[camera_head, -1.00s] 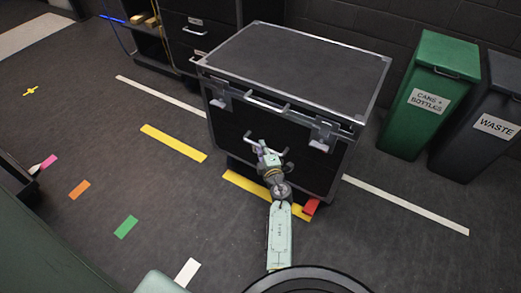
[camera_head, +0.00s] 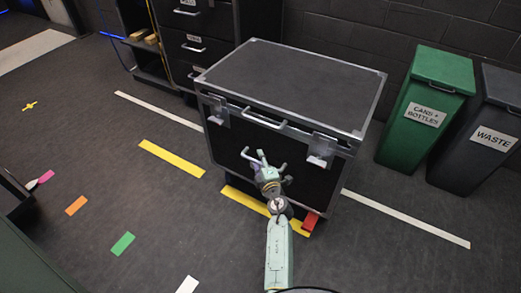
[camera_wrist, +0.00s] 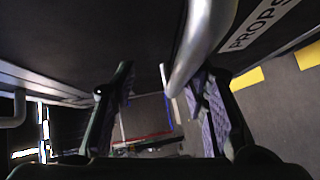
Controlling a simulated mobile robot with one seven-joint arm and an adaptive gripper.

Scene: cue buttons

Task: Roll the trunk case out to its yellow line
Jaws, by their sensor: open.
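The trunk case (camera_head: 285,85), black with silver edges, stands upright in the middle of the head view. Its front lower edge is close to a yellow strip (camera_head: 262,211). My gripper (camera_head: 264,160) is in front of its front face, below the upper silver bar (camera_head: 265,121). In the wrist view my gripper (camera_wrist: 160,100) is open, with one finger on each side. A silver handle bar (camera_wrist: 198,45) comes down from the top and passes close to the right finger. I cannot tell whether they touch.
A second yellow strip (camera_head: 172,158) lies to the left. A red piece (camera_head: 310,221) sits by the case's front right corner. Green (camera_head: 405,135) and dark (camera_head: 470,155) bins stand right, drawers (camera_head: 195,45) behind left. The floor at left is mostly clear, with small coloured marks.

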